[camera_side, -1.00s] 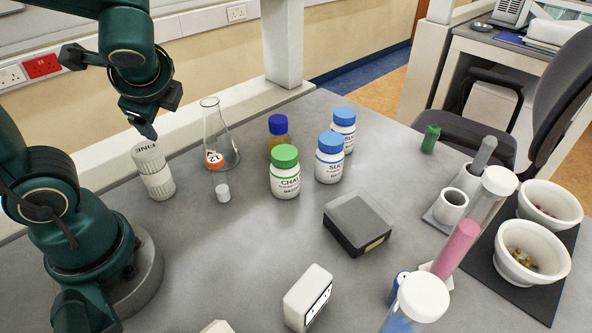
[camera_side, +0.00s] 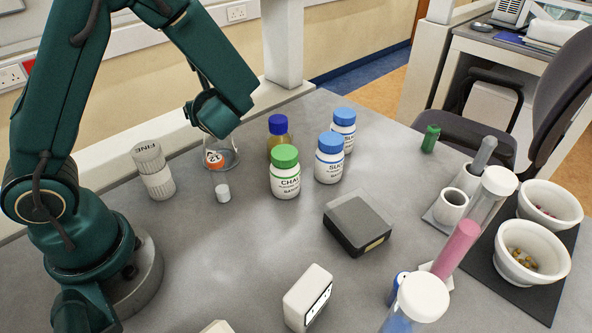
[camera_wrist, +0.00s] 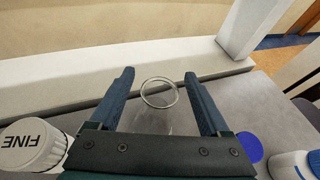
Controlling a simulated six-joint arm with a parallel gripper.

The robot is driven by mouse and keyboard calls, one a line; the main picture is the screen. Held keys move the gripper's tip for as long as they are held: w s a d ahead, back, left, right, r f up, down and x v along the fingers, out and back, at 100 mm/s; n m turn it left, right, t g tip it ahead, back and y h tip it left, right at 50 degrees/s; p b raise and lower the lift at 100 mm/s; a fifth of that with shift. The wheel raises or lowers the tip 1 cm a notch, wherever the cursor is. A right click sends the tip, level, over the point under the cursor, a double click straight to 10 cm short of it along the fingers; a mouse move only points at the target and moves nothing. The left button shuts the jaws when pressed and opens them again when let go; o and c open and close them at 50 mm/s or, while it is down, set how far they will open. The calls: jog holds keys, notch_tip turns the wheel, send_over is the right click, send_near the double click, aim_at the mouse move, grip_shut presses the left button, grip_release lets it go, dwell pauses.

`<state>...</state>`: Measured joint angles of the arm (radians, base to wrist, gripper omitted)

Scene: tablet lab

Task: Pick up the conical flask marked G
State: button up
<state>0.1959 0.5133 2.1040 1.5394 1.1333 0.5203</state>
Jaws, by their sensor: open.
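A clear conical flask (camera_side: 230,155) with an orange label stands at the back of the grey bench in the side view. I cannot read a G on it; its neck and top are hidden behind my gripper (camera_side: 207,108). In the wrist view, my gripper (camera_wrist: 159,76) is open, with one finger on each side of the flask's round glass mouth (camera_wrist: 159,93). The fingers look apart from the glass. The flask's lower body is mostly hidden by the gripper's palm in that view.
A blue-capped bottle (camera_side: 278,137) and a green-capped bottle (camera_side: 285,172) stand to the right. A pale ledge (camera_wrist: 60,95) runs behind.

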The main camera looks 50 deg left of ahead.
jog(key=shift+w+a+f, duration=0.2)
jog(key=shift+a+f, duration=0.1)
jog(key=shift+a, duration=0.35)
grip_shut()
jog(key=shift+r, duration=0.15)
